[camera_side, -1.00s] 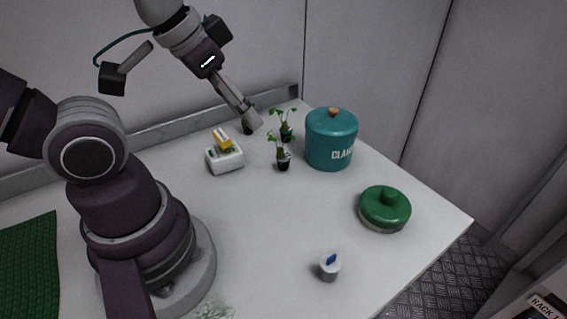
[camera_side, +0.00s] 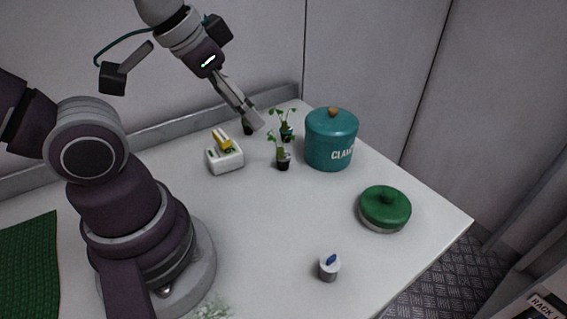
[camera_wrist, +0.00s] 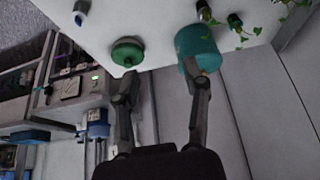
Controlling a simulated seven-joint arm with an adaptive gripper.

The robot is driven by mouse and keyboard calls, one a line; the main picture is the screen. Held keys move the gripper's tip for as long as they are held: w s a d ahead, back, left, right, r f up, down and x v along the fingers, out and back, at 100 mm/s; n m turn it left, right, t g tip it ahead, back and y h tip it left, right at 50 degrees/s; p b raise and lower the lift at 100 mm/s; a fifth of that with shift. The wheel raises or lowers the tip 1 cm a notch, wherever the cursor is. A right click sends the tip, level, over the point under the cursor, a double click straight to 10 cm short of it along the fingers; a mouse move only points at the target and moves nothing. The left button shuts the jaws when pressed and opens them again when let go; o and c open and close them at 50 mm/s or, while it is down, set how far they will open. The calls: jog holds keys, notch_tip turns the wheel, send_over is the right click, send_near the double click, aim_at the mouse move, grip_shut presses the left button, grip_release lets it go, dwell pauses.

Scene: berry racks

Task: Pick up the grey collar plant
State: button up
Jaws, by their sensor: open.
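Small potted plants in dark pots stand close together at the back of the white table. The front plant (camera_side: 283,160) shows a greyish band around its pot top, though it is too small to be sure. A second plant (camera_side: 287,133) stands behind it, and a third (camera_side: 247,128) is partly hidden behind my gripper (camera_side: 256,122). My gripper is open and empty, tilted down above and left of the front plant. In the wrist view, its two fingers (camera_wrist: 160,76) are apart with nothing between them, and plants (camera_wrist: 235,21) show at the upper right.
A teal canister (camera_side: 331,142) stands just right of the plants. A white block with a yellow piece (camera_side: 226,158) stands left of them. A green-lidded round dish (camera_side: 384,210) and a small grey cup with a blue piece (camera_side: 329,268) are nearer. The table's middle is clear.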

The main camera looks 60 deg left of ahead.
jog(key=w+a+m+g, duration=0.2)
jog(key=w+a+m, duration=0.1)
jog(key=w+m, duration=0.2)
jog(key=m+g, duration=0.4)
jog(key=m, duration=0.5)
send_over(281, 148)
jog(key=f, duration=0.8)
jog(key=shift+s+a+f, duration=0.1)
jog(key=shift+a+f, duration=0.15)
jog(key=shift+f, duration=0.15)
jog(key=f, duration=0.9)
jog(key=shift+d+f, duration=0.1)
jog(key=shift+d, duration=0.25)
grip_shut()
